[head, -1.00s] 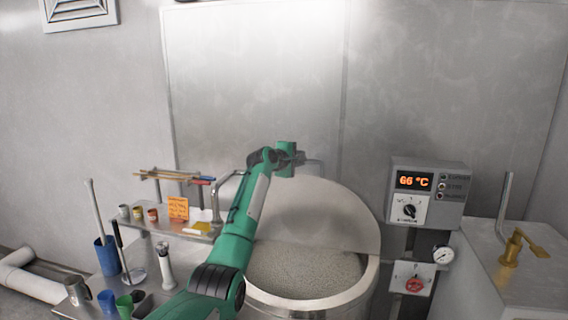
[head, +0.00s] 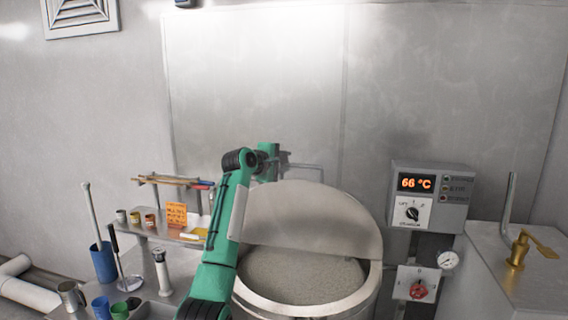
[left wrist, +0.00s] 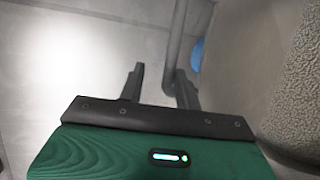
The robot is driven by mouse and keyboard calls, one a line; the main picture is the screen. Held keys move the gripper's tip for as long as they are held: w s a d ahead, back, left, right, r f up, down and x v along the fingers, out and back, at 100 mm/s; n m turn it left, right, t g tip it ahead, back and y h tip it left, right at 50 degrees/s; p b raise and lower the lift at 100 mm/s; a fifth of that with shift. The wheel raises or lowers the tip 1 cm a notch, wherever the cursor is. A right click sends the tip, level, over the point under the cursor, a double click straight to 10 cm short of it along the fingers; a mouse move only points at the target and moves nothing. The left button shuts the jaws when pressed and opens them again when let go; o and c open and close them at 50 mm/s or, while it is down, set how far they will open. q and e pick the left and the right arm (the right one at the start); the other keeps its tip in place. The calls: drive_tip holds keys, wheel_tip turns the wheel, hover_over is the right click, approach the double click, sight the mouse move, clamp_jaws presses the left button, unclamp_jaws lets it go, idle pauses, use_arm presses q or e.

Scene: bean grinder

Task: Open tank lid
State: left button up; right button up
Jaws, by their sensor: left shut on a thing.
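The tank (head: 372,300) is a round metal vessel with grainy grey contents in front of me. Its grey lid (head: 325,215) stands raised at the back, leaving the front of the opening uncovered. A bent metal handle (head: 305,166) rises at the lid's upper edge. My left gripper (head: 282,160) is shut on this handle behind the lid's top left. In the left wrist view, the handle bar (left wrist: 177,45) runs down between the two dark fingers of the gripper (left wrist: 162,88), close to the right one. My right gripper is not in view.
A metal shelf (head: 150,232) with small cups and an orange note stands left of the tank. Blue cups (head: 104,262) and tools are below it.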

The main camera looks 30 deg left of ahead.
use_arm(q)
drive_tip(key=shift+s+a+r, duration=0.1)
drive_tip(key=shift+a+r, duration=0.05)
drive_tip(key=shift+r, duration=0.4)
drive_tip(key=s+a+r+p, duration=0.2)
drive_tip(key=s+r+p, duration=0.4)
drive_tip(key=s+r, duration=0.3)
drive_tip(key=shift+p+v, duration=0.4)
drive_tip(key=shift+v, duration=1.15)
drive_tip(key=shift+a, duration=0.1)
